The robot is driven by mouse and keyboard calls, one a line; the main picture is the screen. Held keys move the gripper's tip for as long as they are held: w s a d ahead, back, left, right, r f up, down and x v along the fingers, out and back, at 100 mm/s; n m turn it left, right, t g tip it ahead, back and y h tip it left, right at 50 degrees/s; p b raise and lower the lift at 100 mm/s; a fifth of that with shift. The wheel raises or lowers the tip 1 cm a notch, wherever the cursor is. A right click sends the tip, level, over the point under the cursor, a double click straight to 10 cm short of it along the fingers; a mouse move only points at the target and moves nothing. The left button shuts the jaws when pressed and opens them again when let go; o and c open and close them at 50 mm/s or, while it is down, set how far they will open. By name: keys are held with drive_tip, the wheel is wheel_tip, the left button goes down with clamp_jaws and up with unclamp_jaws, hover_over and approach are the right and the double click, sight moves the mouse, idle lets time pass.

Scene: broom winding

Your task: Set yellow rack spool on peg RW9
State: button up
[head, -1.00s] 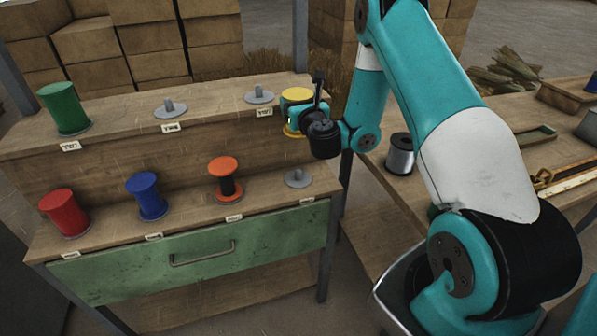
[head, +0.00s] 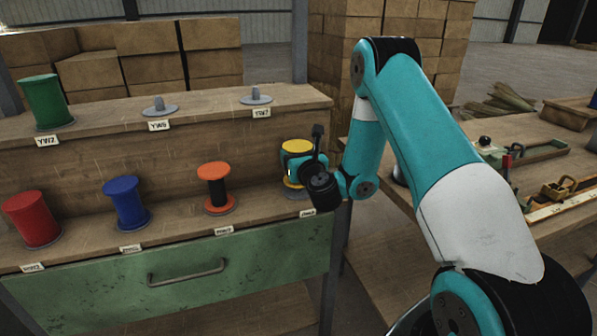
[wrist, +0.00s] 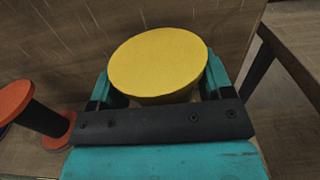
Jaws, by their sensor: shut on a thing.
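The yellow spool (head: 296,147) is upright at the right end of the rack's lower shelf. My gripper (head: 298,164) is shut around its middle; in the wrist view the fingers flank its yellow top (wrist: 158,62). A grey peg base (head: 297,193) shows just under the spool. The peg's pin is hidden, and I cannot tell whether the spool rests on the base or hangs slightly above it. The tag (head: 307,213) below that place is too small to read, so I cannot confirm RW9.
On the lower shelf stand a red spool (head: 33,219), a blue spool (head: 127,203) and an orange-and-black spool (head: 215,187), the closest neighbour on the left. A green spool (head: 47,103) stands above. Two upper pegs (head: 160,107) (head: 256,96) are empty. A workbench (head: 480,165) is at right.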

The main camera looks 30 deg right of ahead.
drive_tip(key=shift+f+b, duration=0.85)
drive_tip(key=shift+f, duration=0.5)
drive_tip(key=shift+f, duration=0.1)
drive_tip(key=shift+f, duration=0.15)
drive_tip(key=o, duration=1)
drive_tip(key=shift+o, duration=0.2)
